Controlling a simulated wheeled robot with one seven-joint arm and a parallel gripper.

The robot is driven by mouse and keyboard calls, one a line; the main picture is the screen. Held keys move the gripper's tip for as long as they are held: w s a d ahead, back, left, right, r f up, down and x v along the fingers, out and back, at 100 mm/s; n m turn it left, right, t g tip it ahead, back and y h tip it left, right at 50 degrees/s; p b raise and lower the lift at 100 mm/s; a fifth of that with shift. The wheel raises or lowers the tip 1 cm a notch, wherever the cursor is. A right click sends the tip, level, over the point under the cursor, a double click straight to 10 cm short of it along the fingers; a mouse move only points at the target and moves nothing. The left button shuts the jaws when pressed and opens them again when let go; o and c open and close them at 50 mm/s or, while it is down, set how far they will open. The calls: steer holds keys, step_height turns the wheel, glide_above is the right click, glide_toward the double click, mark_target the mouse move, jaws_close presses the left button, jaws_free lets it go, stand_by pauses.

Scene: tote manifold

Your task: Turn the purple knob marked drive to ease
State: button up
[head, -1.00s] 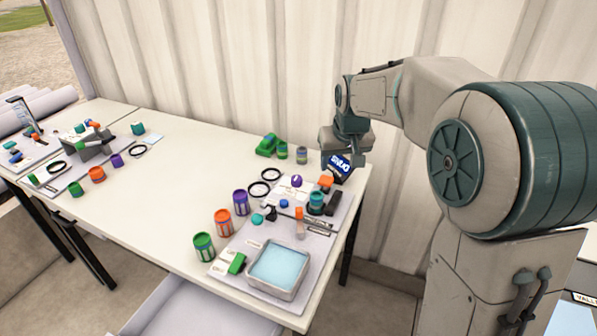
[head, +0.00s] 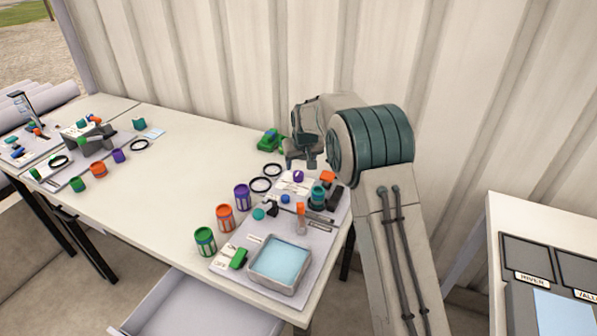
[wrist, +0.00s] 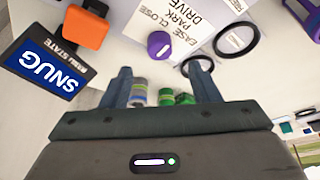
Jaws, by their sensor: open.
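The purple knob (wrist: 158,44) stands on a white label plate in the wrist view, with a pale line on its top. Upside-down words beside it include EASE, CLOSE, PARK and DRIVE. The knob also shows small in the head view (head: 298,176). My gripper (wrist: 158,72) is open and empty, its two fingers apart on either side below the knob in the picture, not touching it. In the head view my gripper (head: 303,163) hangs just above and behind the knob. A dark sign (wrist: 45,65) reading SNUG stands to the left in the wrist view.
An orange block (wrist: 84,28) is near the sign. Black rings (wrist: 237,38) lie right of the knob. Purple (head: 242,197), orange and green cans stand in front on the table, by a tray of blue liquid (head: 279,262). The table's middle left is clear.

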mark_target(298, 173)
steer(key=x, duration=0.7)
steer(key=shift+w+f+p, duration=0.1)
steer(key=shift+p, duration=0.3)
steer(key=c, duration=1)
